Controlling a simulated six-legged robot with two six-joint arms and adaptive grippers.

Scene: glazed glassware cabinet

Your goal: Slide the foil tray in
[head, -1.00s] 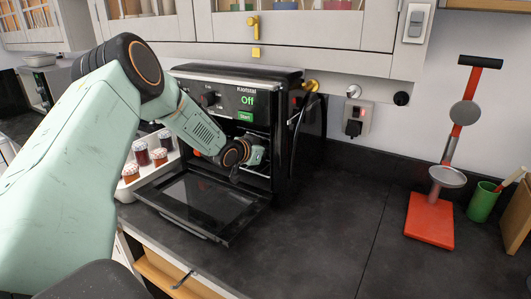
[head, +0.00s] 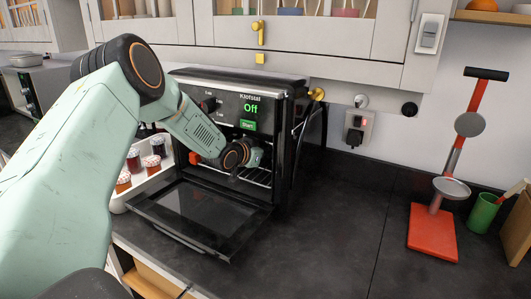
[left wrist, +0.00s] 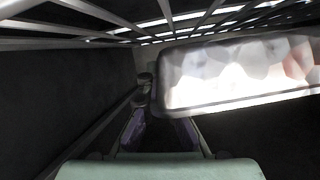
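The black toaster oven (head: 292,150) stands on the counter with its glass door (head: 200,212) folded down. Its display reads Off. The wire rack (head: 255,176) shows inside. My left gripper reaches into the oven opening, and its fingers are hidden in the head view. In the left wrist view, its two fingers (left wrist: 160,122) stand apart with a dark gap between them. A shiny, faceted surface with a grey rim, apparently the foil tray (left wrist: 240,72), lies beyond and right of the fingers. I see no clear grip on it. My right gripper is not in view.
A red stand (head: 433,232) and a green cup (head: 483,212) are at the right. The counter (head: 330,225) right of the oven is clear. Cabinets hang above.

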